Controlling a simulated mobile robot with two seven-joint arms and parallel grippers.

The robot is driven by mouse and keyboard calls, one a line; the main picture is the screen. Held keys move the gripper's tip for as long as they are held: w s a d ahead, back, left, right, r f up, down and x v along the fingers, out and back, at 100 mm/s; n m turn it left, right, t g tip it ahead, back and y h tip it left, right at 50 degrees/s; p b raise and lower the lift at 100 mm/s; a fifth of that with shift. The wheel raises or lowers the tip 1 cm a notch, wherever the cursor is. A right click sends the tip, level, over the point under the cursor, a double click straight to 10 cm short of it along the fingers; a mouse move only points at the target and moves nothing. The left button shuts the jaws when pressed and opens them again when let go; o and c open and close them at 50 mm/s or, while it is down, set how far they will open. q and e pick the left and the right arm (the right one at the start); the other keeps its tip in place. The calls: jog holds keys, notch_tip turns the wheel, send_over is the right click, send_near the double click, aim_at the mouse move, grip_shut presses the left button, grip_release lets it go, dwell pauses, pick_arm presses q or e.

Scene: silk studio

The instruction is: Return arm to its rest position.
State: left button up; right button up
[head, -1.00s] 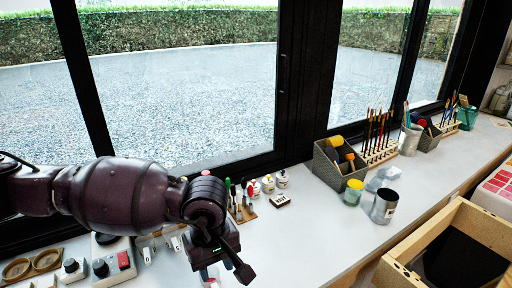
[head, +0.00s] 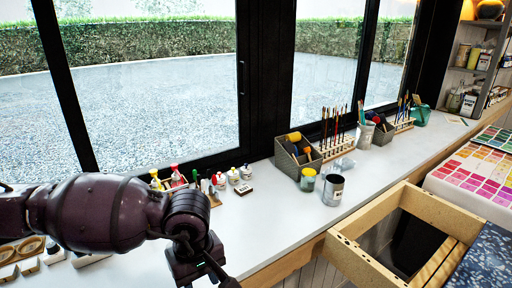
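My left arm comes in from the left over the near part of the white counter (head: 280,222). My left gripper (head: 212,275) hangs at the bottom edge of the head view, above the counter. Its fingertips are partly cut off by the frame edge, so I cannot tell whether it is open or shut. No held object shows. My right gripper is not in view.
Small bottles (head: 233,176) stand behind the arm. A grey tool box (head: 288,165), a jar (head: 305,188) and a metal can (head: 333,190) stand further right. A wooden frame box (head: 345,262) and colour charts (head: 465,172) lie at right. Mid-counter is clear.

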pick_arm(q)
jog(key=s+d+f+n+g+h, duration=0.2)
jog(key=s+d+n+g+h, duration=0.15)
jog(key=s+d, duration=0.3)
jog(key=s+d+r+n+g+h, duration=0.25)
jog(key=d+r+n+h, duration=0.35)
jog(key=d+n+h, duration=0.55)
jog(key=w+a+n+t+h, duration=0.2)
jog(key=w+a+n+t, duration=0.25)
jog(key=n+t, duration=0.4)
jog(key=w+a+n+t+h, duration=0.3)
jog(key=a+n+t, duration=0.2)
jog(key=n+t, duration=0.4)
jog(key=w+a+f+n+t+y, duration=0.2)
jog(key=a+f+n+t+y, duration=0.55)
jog(key=n, duration=0.75)
jog(key=s+a+f+n+g+y, duration=0.3)
jog(key=s+a+f+n+y, duration=0.3)
jog(key=a+f+n, duration=0.2)
jog(key=s+a+f+n+g+y, duration=0.4)
jog(key=s+a+f+n+y, duration=0.2)
jog(key=a+f, duration=0.4)
jog(key=s+f+n, duration=0.1)
jog(key=n, duration=0.1)
jog(key=shift+s+f+n+g+y, duration=0.15)
jog(key=shift+f+n+g+y, duration=0.15)
jog(key=shift+f+n+y, duration=0.1)
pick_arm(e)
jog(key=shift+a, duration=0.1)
